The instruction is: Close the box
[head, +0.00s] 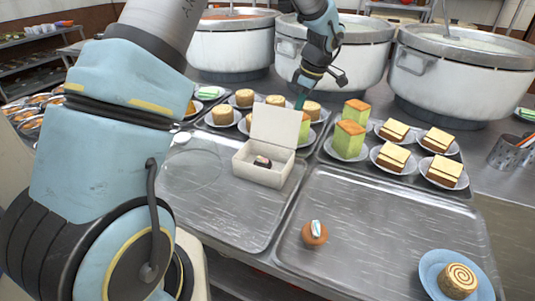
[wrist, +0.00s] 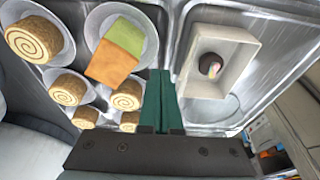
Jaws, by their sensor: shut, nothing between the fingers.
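A small white box (head: 283,176) stands on the metal tray in the head view, with its lid (head: 275,125) raised upright at the back. A small dark pastry (head: 262,161) lies inside. From above in the wrist view, the box (wrist: 244,62) shows its open inside and the pastry (wrist: 210,65). My gripper (head: 299,102) is just behind the raised lid's upper right part. In the wrist view its green fingertips (wrist: 160,75) are together and empty, left of the box. Whether they touch the lid cannot be told.
Plates with green-sided cakes (head: 349,139) and rolls (head: 245,97) stand around and behind my gripper. Large stockpots (head: 232,47) stand at the back. A round brown pastry (head: 314,234) sits on the right front tray (head: 375,240). The left tray (head: 205,205) is clear in front of the box.

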